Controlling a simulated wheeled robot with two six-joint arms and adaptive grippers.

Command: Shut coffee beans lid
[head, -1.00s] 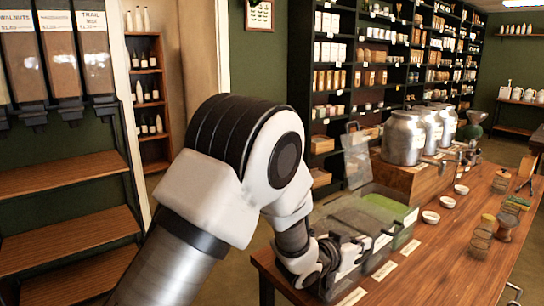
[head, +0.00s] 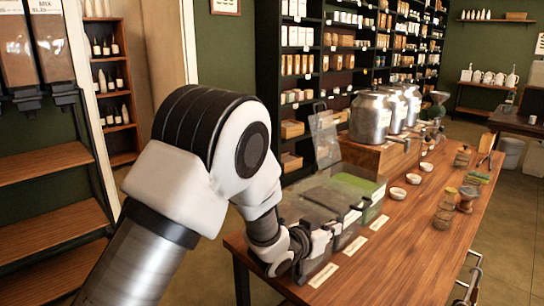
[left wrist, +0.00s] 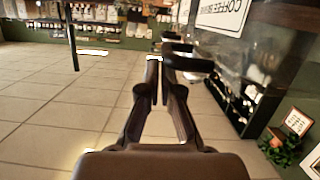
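A row of clear bins (head: 322,213) stands on the left end of the wooden table. One clear lid (head: 325,140) stands raised at the row's far end; the nearer lids look flat. The labels are too small to read in the head view. My left gripper (head: 290,254) is at the near-left end of the row, partly hidden by its own wrist. In the left wrist view its fingers (left wrist: 160,72) are nearly together, with nothing clear between them. Dark handles (left wrist: 188,62) and a mirrored "COFFEE BEANS" label (left wrist: 222,14) show just beyond. My right gripper is not in view.
Metal canisters (head: 371,118) stand on a wooden box behind the bins. Small white bowls (head: 397,193) and brushes (head: 445,210) stand along the table (head: 400,260). Shelves (head: 330,60) line the back. Open floor (head: 515,200) lies right of the table.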

